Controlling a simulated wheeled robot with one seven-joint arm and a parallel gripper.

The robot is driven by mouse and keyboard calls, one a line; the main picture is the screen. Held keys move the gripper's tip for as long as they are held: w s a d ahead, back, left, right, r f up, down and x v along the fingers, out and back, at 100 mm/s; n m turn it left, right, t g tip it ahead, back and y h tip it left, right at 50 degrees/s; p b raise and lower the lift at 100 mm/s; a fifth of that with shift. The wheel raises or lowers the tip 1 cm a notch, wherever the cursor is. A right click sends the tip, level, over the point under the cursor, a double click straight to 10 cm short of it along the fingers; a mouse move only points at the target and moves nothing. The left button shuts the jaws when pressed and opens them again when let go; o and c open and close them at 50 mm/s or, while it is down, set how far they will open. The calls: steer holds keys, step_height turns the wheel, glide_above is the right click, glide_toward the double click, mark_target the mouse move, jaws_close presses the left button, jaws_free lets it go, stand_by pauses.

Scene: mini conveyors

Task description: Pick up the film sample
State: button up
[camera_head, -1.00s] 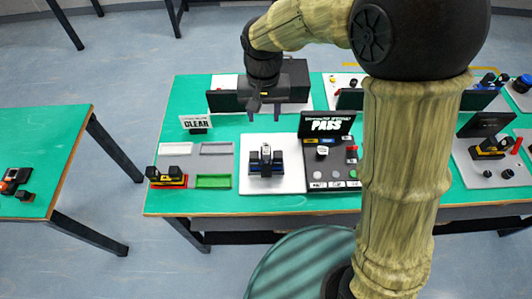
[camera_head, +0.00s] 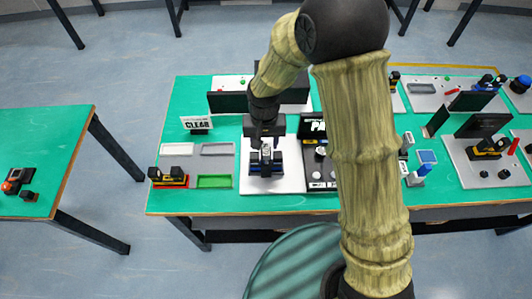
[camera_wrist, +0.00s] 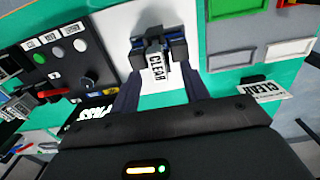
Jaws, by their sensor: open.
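The film sample (camera_wrist: 157,68) looks like a small white piece marked CLEAR, upright in a dark blue and black holder (camera_wrist: 178,48) in the wrist view. The holder (camera_head: 279,168) stands on a white plate (camera_head: 290,184) in the head view, partly covered by my gripper (camera_head: 266,142). My gripper (camera_wrist: 160,84) is open, with one dark finger on each side of the sample's lower end. I cannot tell whether either finger touches it.
A black control panel (camera_wrist: 68,58) with knobs and buttons is beside the white plate. The PASS screen is partly hidden by my arm.

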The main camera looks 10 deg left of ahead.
mark_target(266, 149)
steer(key=shift+w+d+f+p, duration=0.15)
steer(key=shift+f+p, duration=0.3)
steer(key=shift+f, duration=0.85)
steer(key=shift+w+f+p, duration=0.2)
steer(key=shift+f+p, duration=0.25)
steer(key=shift+f, duration=0.8)
jaws_close()
